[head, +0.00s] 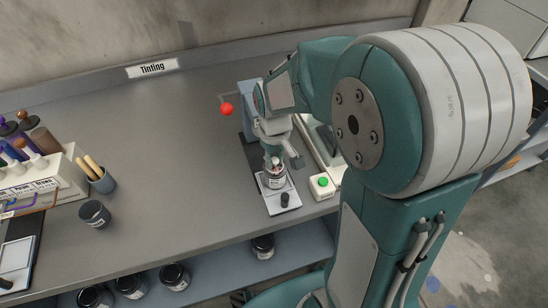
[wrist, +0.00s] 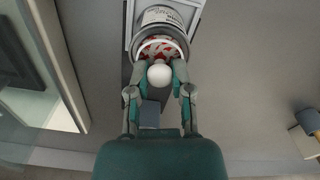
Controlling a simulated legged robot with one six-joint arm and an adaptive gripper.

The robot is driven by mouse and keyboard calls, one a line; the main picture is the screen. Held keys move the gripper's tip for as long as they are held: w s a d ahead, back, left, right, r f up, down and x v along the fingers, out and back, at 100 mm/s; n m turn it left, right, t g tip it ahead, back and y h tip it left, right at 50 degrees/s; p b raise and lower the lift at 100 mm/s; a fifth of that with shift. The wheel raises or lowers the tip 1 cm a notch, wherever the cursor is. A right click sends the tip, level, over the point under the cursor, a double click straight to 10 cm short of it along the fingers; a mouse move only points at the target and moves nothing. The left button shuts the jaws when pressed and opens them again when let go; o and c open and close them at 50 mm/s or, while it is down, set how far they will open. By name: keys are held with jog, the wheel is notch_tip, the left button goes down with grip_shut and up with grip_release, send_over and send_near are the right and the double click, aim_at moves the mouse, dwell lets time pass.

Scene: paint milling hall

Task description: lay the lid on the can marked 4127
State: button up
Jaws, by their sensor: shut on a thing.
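My gripper (head: 273,160) reaches down over a small labelled can (head: 276,182) standing on a light plate on the bench. In the wrist view its two fingers (wrist: 160,82) are closed on a white round knob (wrist: 160,75). Just beyond the knob is the can (wrist: 160,17), its label too small and angled to read the number. Between knob and can shows a round face with red and white streaks (wrist: 158,49). I cannot tell whether this is the lid or the can's contents, nor whether a lid touches the rim.
A red ball on a thin arm (head: 226,109) stands left of my gripper. A white box with a green button (head: 322,186) is right of the plate. A dark pot (head: 95,213), a cup of sticks (head: 103,182) and a bottle rack are at left. Bench between is clear.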

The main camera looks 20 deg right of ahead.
jog(key=shift+f, duration=0.1)
dwell(0.3)
jog(key=o, duration=0.8)
jog(key=shift+o, duration=0.2)
jog(key=o, duration=0.4)
jog(key=shift+o, duration=0.2)
jog(key=shift+r, duration=3.5)
